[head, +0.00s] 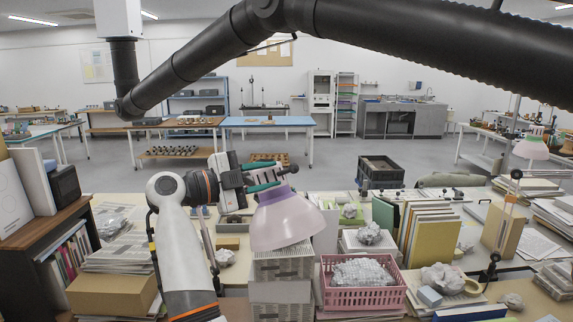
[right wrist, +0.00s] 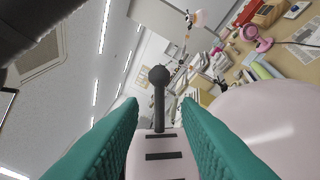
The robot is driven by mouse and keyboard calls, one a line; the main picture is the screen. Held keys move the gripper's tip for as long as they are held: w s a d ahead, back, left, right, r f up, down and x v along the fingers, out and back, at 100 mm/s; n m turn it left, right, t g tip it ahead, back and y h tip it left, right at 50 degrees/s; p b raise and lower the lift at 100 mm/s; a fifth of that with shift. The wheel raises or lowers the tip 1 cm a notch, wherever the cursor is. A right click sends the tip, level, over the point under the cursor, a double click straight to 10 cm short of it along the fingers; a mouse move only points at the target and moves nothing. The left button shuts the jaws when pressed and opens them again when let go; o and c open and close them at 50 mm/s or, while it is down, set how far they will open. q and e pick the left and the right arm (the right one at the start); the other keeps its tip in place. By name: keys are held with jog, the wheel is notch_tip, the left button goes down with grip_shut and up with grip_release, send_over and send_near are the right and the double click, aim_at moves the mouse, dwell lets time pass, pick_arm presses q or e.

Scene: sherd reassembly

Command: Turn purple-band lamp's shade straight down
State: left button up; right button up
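The purple-band lamp's shade (head: 288,222) is pale pink with a purple band near its narrow top. Its wide mouth faces down and is tilted somewhat to the right in the head view. In the right wrist view its pale slotted cap (right wrist: 158,150) and a dark rod with a round knob (right wrist: 158,75) show between the fingers, with the shade's curve (right wrist: 270,120) at the right. My right gripper (head: 270,178), with teal fingers, is at the shade's top; the cap fills the gap between the fingers and they look shut on it. My left gripper is not in view.
A thick black jointed arm (head: 420,45) crosses the top. Another pink lamp shade (head: 530,149) stands far right. The bench is crowded.

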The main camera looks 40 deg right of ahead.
aim_at(284, 172)
jog(key=p+x, duration=0.1)
jog(key=x, duration=0.4)
jog(key=shift+w+d, duration=0.1)
jog(key=shift+d, duration=0.05)
grip_shut()
